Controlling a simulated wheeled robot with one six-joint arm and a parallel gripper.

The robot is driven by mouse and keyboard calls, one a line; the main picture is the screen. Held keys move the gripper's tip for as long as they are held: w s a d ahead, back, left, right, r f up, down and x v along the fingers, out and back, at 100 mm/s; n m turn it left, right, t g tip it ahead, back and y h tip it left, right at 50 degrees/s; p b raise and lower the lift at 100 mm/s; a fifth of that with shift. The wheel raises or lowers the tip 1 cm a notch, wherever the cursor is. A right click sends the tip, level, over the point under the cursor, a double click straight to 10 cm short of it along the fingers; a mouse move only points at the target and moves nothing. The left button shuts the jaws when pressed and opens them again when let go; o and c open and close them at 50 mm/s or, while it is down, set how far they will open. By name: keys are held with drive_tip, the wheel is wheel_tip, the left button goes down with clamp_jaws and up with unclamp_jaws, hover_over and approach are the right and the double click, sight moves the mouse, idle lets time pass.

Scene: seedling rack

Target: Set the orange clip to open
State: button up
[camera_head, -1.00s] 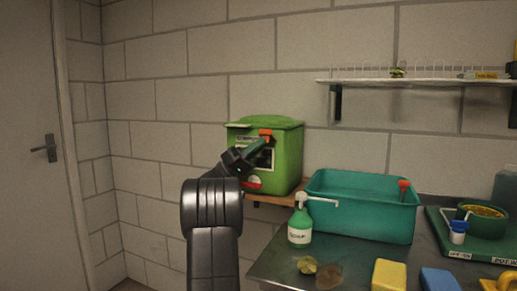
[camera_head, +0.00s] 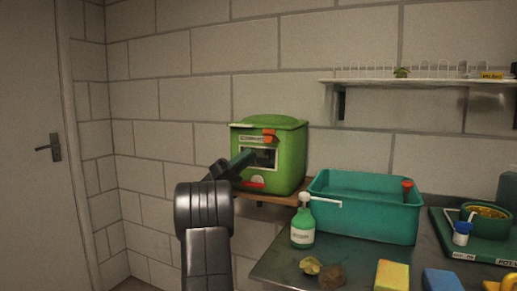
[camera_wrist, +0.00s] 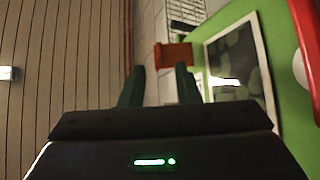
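The orange clip (camera_head: 270,136) sits at the front of the green bin (camera_head: 291,165), just below its lid and above a dark window. My gripper (camera_head: 252,156) is in front of the bin, a little below and left of the clip in the head view. In the wrist view the clip (camera_wrist: 173,55) lies just beyond the fingertips, partly in line with the right finger. The two green fingers (camera_wrist: 157,75) stand apart with nothing between them. I cannot tell how far the fingers are from the bin's front.
The bin stands on a wooden shelf (camera_head: 266,196) against the block wall. To the right are a green pump bottle (camera_head: 302,228) and a teal tub (camera_head: 360,212) with a red-orange piece at its rim. A wire-edged shelf (camera_head: 420,80) hangs above. Open room lies left, toward the door (camera_head: 30,190).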

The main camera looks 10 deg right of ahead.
drive_tip(key=s+v, duration=0.1)
drive_tip(key=v, duration=0.7)
drive_tip(key=shift+w+b, duration=0.35)
drive_tip(key=shift+w, duration=0.15)
approach(271, 139)
drive_tip(key=w+x, duration=0.1)
drive_tip(key=x, duration=0.6)
drive_tip(key=shift+s+a, duration=0.15)
drive_tip(key=shift+a, duration=0.05)
drive_tip(key=shift+f, duration=0.1)
